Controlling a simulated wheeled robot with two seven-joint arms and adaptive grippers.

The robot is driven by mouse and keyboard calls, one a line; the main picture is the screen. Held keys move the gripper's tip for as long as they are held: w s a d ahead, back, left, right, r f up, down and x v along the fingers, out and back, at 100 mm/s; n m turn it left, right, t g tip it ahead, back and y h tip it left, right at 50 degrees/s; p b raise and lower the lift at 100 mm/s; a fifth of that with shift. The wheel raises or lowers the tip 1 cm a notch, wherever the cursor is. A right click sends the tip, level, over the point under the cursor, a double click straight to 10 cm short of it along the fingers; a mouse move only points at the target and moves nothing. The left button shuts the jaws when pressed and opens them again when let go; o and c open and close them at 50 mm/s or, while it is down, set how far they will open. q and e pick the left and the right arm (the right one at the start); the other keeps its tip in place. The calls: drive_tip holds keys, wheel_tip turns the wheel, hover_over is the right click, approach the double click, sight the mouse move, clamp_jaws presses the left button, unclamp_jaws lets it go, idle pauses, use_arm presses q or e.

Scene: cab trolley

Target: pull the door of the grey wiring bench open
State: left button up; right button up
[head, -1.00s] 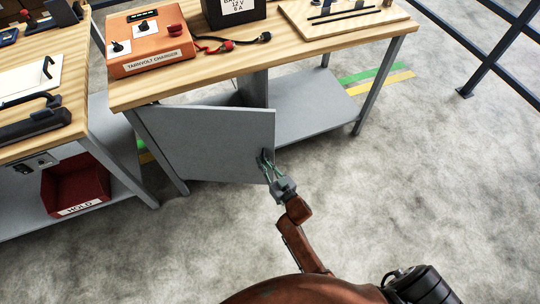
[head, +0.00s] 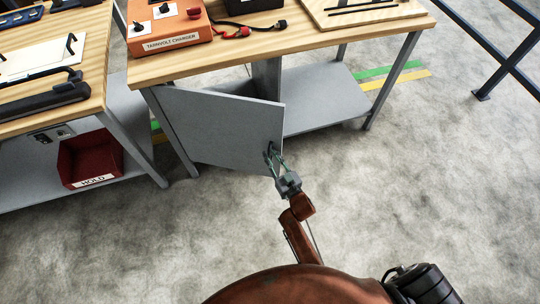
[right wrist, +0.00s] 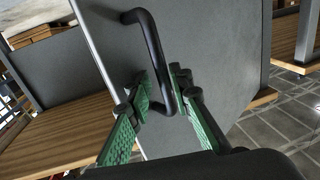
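The grey door (head: 215,128) of the wiring bench stands partly open, swung out from under the wooden bench top (head: 290,45). Its free edge points toward me. A dark bar handle (head: 269,156) is near that free edge; it also shows in the right wrist view (right wrist: 154,50). My right gripper (head: 275,163) is at the handle. In the right wrist view, its two green fingers (right wrist: 162,85) lie on either side of the handle's bar and look closed on it. My left gripper is not in view.
A second bench (head: 60,100) stands at the left, with a red HOLD bin (head: 92,160) on its lower shelf. An orange charger (head: 165,27) sits on the wiring bench. A dark railing (head: 480,50) is at the right. The floor in front is clear.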

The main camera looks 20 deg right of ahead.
drive_tip(key=shift+o, duration=0.4)
drive_tip(key=shift+w+a, duration=0.1)
drive_tip(key=shift+a, duration=0.25)
drive_tip(key=s, duration=0.7)
drive_tip(key=shift+s+d, duration=0.2)
drive_tip(key=shift+d, duration=0.2)
drive_tip(key=shift+c, duration=0.3)
